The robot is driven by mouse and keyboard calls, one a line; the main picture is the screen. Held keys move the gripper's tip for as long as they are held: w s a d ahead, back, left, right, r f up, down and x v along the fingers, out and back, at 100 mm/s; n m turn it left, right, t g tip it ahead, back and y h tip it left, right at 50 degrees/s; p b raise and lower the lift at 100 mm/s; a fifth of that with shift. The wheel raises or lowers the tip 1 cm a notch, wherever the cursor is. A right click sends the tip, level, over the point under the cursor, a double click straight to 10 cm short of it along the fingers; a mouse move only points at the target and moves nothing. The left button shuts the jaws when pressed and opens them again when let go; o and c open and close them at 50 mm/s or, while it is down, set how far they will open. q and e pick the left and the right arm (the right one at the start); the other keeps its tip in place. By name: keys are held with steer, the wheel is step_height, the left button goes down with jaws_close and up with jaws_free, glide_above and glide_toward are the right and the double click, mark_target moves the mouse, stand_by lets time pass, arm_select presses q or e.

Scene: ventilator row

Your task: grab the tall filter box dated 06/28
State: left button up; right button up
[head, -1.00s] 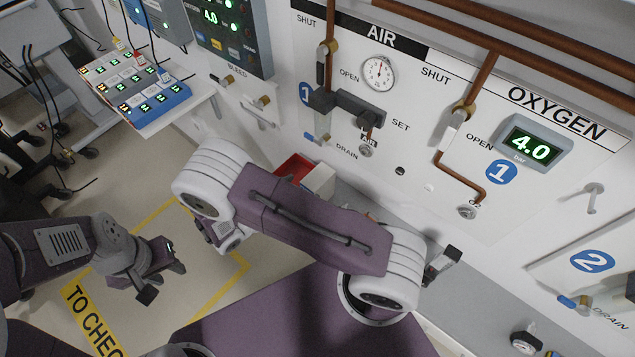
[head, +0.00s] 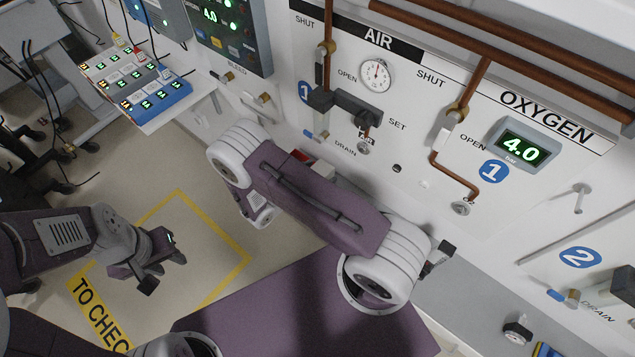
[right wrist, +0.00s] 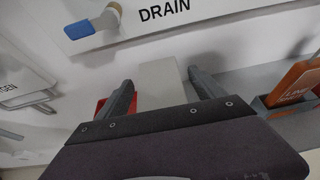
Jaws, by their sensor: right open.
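A pale grey-white box (right wrist: 160,82) stands between the two fingers of my right gripper (right wrist: 160,95) in the right wrist view. The fingers are open, one on each side of it, with a narrow gap showing. Its lower part is hidden behind the gripper body. I see no date on it. In the head view a pale box (head: 322,169) shows only in part above my right arm, which hides most of it. My left gripper (head: 165,273) is open and empty over the floor at the left.
A red item (right wrist: 101,106) is just left of the pale box. An orange item marked LINE (right wrist: 296,82) sits in a grey holder at the right. A blue drain lever (right wrist: 91,25) sticks out from the wall above. Monitors on a shelf (head: 178,113) stand at the upper left.

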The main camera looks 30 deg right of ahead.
steer(key=shift+a, duration=0.1)
steer(key=c, duration=0.6)
jaws_close()
steer(key=shift+r, duration=0.1)
